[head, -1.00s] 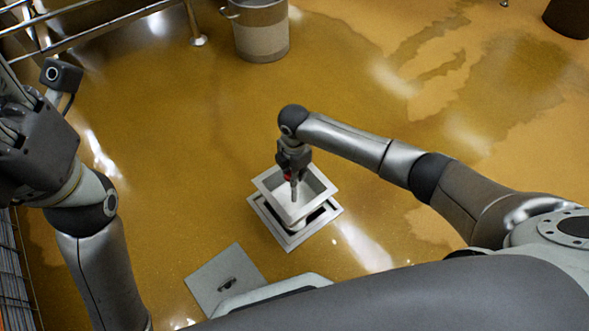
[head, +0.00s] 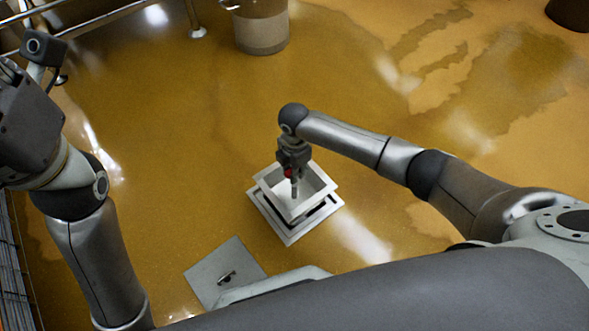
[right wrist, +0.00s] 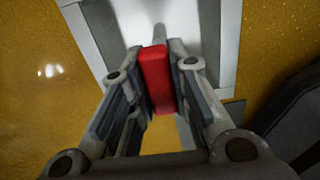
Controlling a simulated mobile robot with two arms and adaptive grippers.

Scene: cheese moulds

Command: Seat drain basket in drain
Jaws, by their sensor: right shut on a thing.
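The drain basket (head: 317,178) is a pale square tray with a wide rim and a grey post with a red grip inside. My right gripper (head: 290,172) is shut on the red grip, which also shows between the fingers in the right wrist view (right wrist: 157,80). The basket hangs over the square drain (head: 287,239) in the floor, its rim above the drain frame. The basket hides most of the opening; whether its lower part is inside I cannot tell. My left gripper (head: 12,75) is at the left edge, partly cut off; its fingers are not clear.
A grey square cover plate (head: 222,270) with a small handle lies on the floor left of the drain, near my base. A metal bucket (head: 262,28) and a railing (head: 100,22) stand at the back.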

